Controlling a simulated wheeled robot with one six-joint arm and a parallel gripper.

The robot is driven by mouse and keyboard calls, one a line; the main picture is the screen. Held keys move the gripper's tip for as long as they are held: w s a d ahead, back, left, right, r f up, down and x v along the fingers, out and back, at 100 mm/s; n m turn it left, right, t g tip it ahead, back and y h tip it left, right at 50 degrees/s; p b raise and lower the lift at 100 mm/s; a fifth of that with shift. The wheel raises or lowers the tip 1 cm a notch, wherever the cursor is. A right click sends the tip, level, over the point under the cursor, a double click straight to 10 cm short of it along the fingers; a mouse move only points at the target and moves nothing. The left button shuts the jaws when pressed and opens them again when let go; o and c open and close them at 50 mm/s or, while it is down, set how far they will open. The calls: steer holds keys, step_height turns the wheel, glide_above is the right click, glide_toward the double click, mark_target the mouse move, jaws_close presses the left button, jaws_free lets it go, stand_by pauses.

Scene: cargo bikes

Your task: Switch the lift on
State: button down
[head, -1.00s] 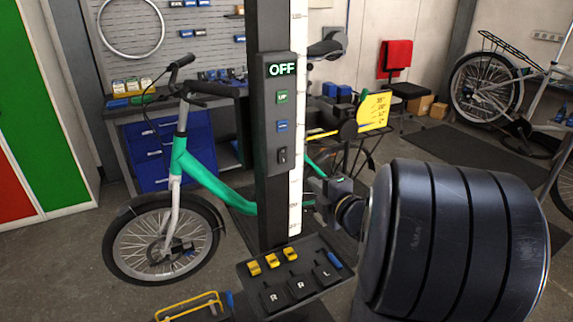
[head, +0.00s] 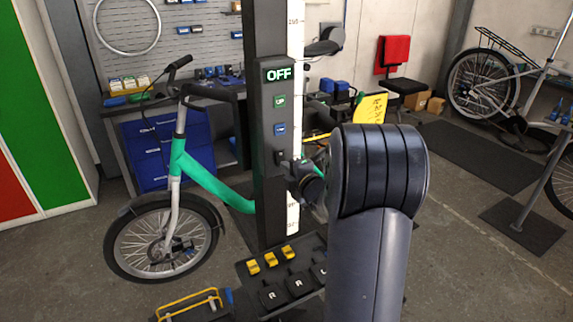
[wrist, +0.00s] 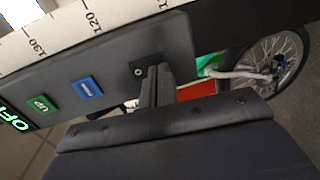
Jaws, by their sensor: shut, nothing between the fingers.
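The lift column (head: 267,215) stands upright with a dark control box (head: 266,110). Its display (head: 278,74) reads OFF in green. Below it are a green UP button (head: 280,101), a blue button (head: 280,129) and a small black switch (head: 278,157), partly hidden by my gripper. My gripper (head: 292,164) is shut and empty, at the box's lower right by the switch. In the wrist view the shut fingers (wrist: 153,82) point at the dark switch (wrist: 146,66). I cannot tell whether they touch it. The blue button (wrist: 87,87) and UP button (wrist: 42,104) are to the left.
A green bike (head: 190,175) stands behind the column. A yellow sign (head: 371,117) is behind my arm. Open floor (head: 470,230) lies to the right.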

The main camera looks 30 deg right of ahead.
steer(key=shift+w, duration=0.35)
steer(key=shift+f, duration=0.2)
steer(key=shift+w+b, duration=0.15)
steer(key=shift+b, duration=0.75)
